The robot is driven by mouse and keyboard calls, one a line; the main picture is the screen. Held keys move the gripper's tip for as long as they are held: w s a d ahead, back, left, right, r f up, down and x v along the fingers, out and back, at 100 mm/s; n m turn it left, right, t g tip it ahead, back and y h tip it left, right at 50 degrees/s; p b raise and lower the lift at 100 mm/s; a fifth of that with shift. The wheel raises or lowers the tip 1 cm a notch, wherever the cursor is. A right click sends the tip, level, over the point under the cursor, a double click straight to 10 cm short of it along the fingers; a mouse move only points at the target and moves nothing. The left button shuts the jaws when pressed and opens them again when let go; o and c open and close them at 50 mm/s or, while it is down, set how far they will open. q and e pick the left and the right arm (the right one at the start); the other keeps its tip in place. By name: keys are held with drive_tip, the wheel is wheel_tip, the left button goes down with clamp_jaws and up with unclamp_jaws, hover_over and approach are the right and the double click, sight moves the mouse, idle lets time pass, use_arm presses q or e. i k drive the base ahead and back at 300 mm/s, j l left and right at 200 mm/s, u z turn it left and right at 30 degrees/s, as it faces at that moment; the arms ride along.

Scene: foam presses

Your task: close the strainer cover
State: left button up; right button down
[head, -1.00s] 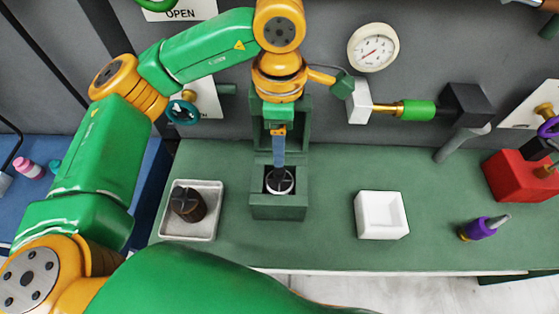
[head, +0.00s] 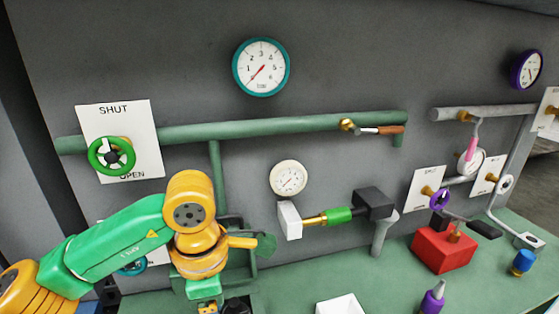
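A dark green upright frame (head: 236,228) stands behind my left wrist, against the wall below a vertical green pipe. It appears to be the raised cover of the strainer, but my arm hides much of it. The strainer's lower body is cut off by the bottom edge; only a dark part (head: 237,306) shows there. My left arm comes in from the left with its orange wrist in front of the frame. The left gripper's base (head: 204,290) points down at the bottom edge. Its fingers are outside the picture. My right gripper is out of view.
A white gauge (head: 289,178) and a pipe with a green sleeve (head: 337,215) are right of my wrist. A green handwheel (head: 111,156) is at the left. A white tray (head: 340,305), a purple bottle-like item (head: 432,300) and a red block (head: 444,249) sit on the bench.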

sight(240, 267)
drive_tip(key=k, duration=1.15)
